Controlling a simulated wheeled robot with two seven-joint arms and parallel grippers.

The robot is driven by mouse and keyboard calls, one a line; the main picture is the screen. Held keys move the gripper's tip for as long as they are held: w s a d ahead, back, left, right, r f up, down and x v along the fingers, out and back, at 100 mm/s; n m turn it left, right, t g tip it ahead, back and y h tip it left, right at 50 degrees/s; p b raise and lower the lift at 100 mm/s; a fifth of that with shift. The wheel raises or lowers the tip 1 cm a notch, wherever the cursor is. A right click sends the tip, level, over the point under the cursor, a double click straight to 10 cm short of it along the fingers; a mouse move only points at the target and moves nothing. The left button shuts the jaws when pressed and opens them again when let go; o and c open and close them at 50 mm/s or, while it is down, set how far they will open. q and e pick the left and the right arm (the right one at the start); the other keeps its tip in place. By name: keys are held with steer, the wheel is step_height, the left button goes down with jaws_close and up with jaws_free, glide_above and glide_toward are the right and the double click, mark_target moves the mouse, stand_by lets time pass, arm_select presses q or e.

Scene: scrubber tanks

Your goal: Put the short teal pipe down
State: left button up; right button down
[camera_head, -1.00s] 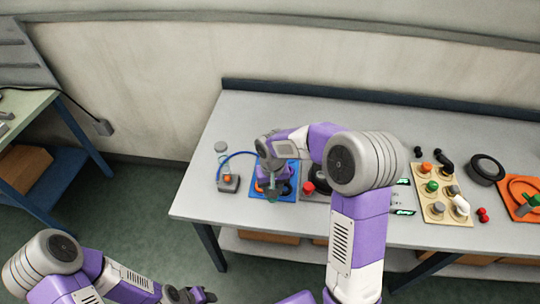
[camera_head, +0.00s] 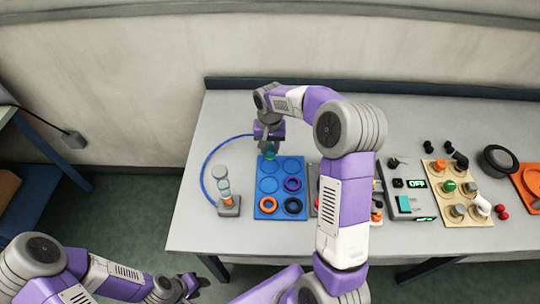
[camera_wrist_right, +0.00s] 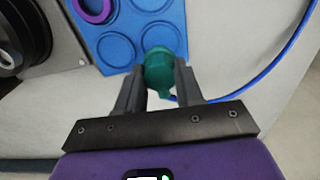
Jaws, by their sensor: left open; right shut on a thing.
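The short teal pipe (camera_head: 270,154) is between the fingers of my right gripper (camera_head: 269,147), at the far edge of the blue tray (camera_head: 281,176). In the right wrist view the teal pipe (camera_wrist_right: 165,68) shows end-on as a rounded green shape between the fingertips of the right gripper (camera_wrist_right: 158,80). It overlaps the tray's corner (camera_wrist_right: 125,68) there; whether it touches the tray I cannot tell. My left gripper (camera_head: 192,286) is open and empty, low at the left, away from the table.
The tray holds an orange ring (camera_head: 268,204), a purple ring (camera_head: 293,184) and a black ring (camera_head: 293,205); other round places look empty. A clear column on a grey base (camera_head: 229,208) with a blue hose (camera_head: 206,165) stands left. A grey control box (camera_head: 407,202) is right.

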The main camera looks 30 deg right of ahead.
mark_target(270, 154)
steer(key=shift+f, duration=2)
steer(key=shift+f+b, duration=0.2)
steer(key=shift+b, duration=0.2)
steer(key=c, duration=0.7)
jaws_free()
steer(key=shift+c, duration=0.2)
steer(key=shift+r, duration=0.1)
step_height(270, 154, up, 12)
steer(key=shift+r+p, duration=0.15)
steer(key=shift+p, duration=1.05)
